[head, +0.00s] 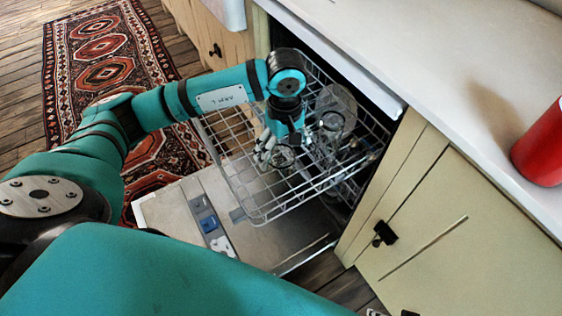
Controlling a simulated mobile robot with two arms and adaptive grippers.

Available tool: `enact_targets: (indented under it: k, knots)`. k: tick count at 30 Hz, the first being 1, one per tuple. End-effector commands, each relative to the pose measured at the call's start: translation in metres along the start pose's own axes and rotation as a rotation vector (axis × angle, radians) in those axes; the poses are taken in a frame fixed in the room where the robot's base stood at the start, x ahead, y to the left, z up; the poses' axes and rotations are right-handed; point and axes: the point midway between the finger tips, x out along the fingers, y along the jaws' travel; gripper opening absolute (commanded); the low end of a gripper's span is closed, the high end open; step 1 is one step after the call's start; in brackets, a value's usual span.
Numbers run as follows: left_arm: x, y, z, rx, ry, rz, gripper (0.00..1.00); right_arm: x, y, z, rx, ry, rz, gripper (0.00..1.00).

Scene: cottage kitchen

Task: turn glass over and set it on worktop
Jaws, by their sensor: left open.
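Clear glasses stand in the pulled-out wire rack (229,172) of the dishwasher. One glass (284,157) is right beside my left gripper (266,148). Another glass (331,123) stands further right, and a larger clear piece (341,98) is behind it. My left gripper is open and reaches down into the rack from above. Its fingers are at the near glass, but I cannot tell whether they touch it. The glasses are small and see-through, so which way up they are is unclear. The worktop (430,70) is at upper right. My right gripper is out of view.
The open dishwasher door (175,215) lies below the rack. A red object (541,145) stands on the worktop at the right edge; much of the worktop left of it is bare. A cream cabinet (470,250) adjoins the dishwasher. A patterned rug (105,70) covers the wooden floor.

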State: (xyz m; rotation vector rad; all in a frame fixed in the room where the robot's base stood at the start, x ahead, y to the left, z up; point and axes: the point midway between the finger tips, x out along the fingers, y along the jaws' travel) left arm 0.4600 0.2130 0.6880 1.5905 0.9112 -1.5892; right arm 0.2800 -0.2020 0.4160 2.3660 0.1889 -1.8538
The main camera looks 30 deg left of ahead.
Motion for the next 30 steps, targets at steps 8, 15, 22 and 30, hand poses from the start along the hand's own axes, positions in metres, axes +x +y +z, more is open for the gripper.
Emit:
enact_targets:
  k: [8,15,22,30]
  knots:
    - [0.030,0.000,0.001,0.000,-0.002,0.001,1.00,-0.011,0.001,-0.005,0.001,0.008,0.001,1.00]
    - [0.060,-0.005,-0.007,-0.002,-0.003,-0.003,1.00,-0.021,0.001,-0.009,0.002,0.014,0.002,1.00]
    - [0.082,-0.005,-0.007,0.000,-0.003,0.000,1.00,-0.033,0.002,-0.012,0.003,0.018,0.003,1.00]
    - [0.082,-0.005,-0.007,0.000,-0.002,0.001,0.93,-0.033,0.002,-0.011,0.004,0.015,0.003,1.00]
